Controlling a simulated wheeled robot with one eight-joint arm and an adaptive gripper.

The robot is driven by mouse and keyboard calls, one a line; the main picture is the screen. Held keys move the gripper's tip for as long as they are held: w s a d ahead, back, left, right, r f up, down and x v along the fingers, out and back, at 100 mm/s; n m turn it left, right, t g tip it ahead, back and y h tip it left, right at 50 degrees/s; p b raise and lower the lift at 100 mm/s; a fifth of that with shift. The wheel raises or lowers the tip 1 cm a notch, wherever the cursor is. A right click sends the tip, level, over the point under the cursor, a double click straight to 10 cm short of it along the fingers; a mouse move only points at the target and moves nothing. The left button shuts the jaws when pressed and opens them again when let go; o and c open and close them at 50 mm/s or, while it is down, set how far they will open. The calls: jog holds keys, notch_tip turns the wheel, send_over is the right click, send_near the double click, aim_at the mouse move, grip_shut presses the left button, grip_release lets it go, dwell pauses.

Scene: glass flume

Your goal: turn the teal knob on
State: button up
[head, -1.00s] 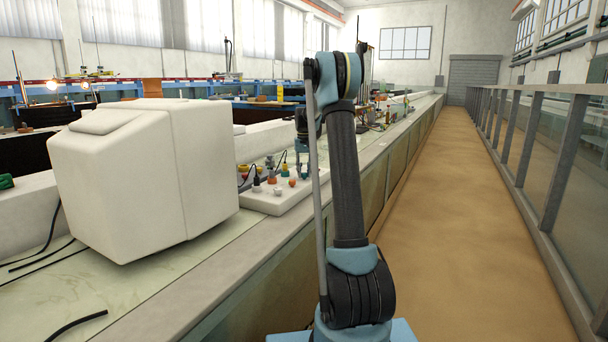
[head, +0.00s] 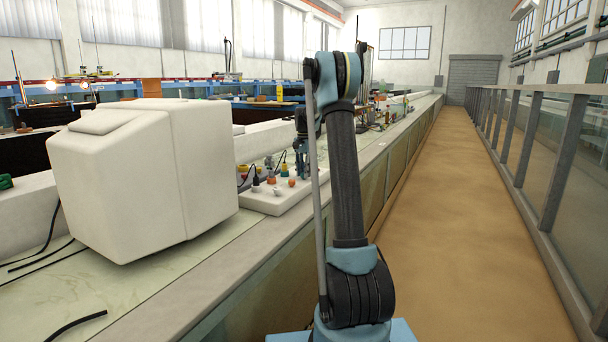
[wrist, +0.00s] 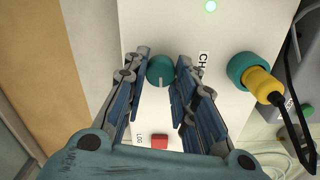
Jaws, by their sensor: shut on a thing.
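The teal knob (wrist: 160,69) is round, with a pale pointer line directed toward the bottom of the wrist view. It sits on a white panel (wrist: 222,105). My gripper (wrist: 163,62) is shut on the knob, with one blue-lined finger at each side of it. In the head view my gripper (head: 303,165) points down over the far right part of the white control box (head: 262,203), partly behind my arm. The knob cannot be made out there.
A large white block (head: 150,175) stands left of the control box. The sandy floor (head: 450,220) at right is clear.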

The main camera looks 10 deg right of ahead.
jog(key=shift+m, duration=0.5)
jog(key=o, duration=1.1)
jog(key=shift+c, duration=0.2)
notch_tip(320, 180, up, 12)
